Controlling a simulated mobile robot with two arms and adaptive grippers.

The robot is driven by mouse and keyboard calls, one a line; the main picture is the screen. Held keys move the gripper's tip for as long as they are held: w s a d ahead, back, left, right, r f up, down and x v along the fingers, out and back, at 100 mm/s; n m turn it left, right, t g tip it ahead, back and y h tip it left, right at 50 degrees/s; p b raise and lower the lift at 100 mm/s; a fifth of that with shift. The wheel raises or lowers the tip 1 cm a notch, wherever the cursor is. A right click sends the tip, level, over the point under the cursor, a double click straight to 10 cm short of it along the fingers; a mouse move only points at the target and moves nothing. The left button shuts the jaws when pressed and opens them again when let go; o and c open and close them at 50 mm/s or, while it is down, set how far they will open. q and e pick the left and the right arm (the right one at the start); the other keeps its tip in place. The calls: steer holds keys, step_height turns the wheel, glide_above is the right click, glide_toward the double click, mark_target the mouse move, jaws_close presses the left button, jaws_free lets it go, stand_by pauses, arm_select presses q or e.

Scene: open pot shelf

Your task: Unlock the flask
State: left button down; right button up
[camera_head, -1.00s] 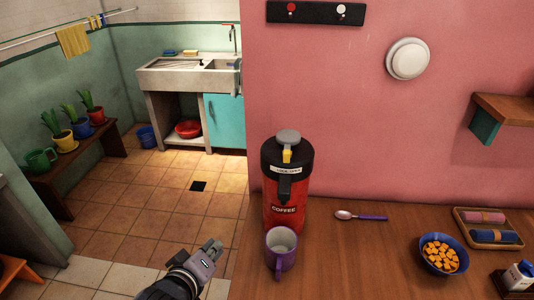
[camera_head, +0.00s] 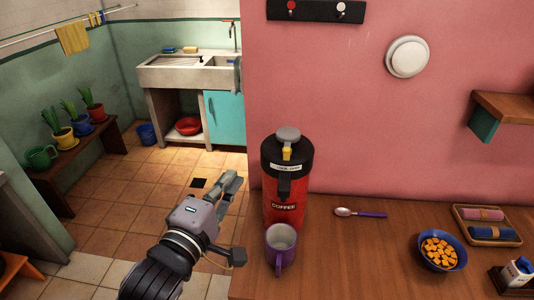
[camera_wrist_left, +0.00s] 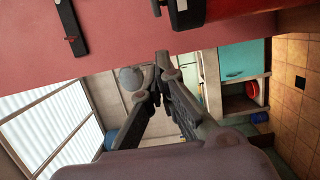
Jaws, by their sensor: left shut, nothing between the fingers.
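The flask (camera_head: 284,205) is a tall red coffee flask with a black top, a grey knob and a yellow tab (camera_head: 287,153) on its upper front. It stands upright near the left end of the wooden counter (camera_head: 335,265). A white label sits below the tab; I cannot read it surely. My left gripper (camera_head: 230,183) is shut and empty, left of the flask and apart from it, past the counter's edge. In the left wrist view its fingers (camera_wrist_left: 161,68) meet, with part of the red flask (camera_wrist_left: 195,10) cut off at the top. My right gripper is not in view.
A purple mug (camera_head: 280,250) stands right in front of the flask. A spoon (camera_head: 362,213), a blue bowl of orange pieces (camera_head: 443,251) and a tray with rolled cloths (camera_head: 486,227) lie to the right. The pink wall (camera_head: 400,130) rises behind the counter.

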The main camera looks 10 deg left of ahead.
mark_target(287, 152)
arm_select(q)
steer(key=w+d, duration=0.2)
steer(key=w, duration=0.1)
steer(key=w+d, duration=0.2)
steer(key=w, duration=0.1)
steer(key=w+d, duration=0.1)
steer(key=w, duration=0.2)
steer(key=shift+w+d+r, duration=0.1)
steer(key=shift+w+d, duration=0.3)
steer(key=shift+s+d+p, duration=0.1)
steer(key=shift+d+p, duration=0.2)
steer(key=shift+d, duration=0.05)
steer(key=shift+a, duration=0.1)
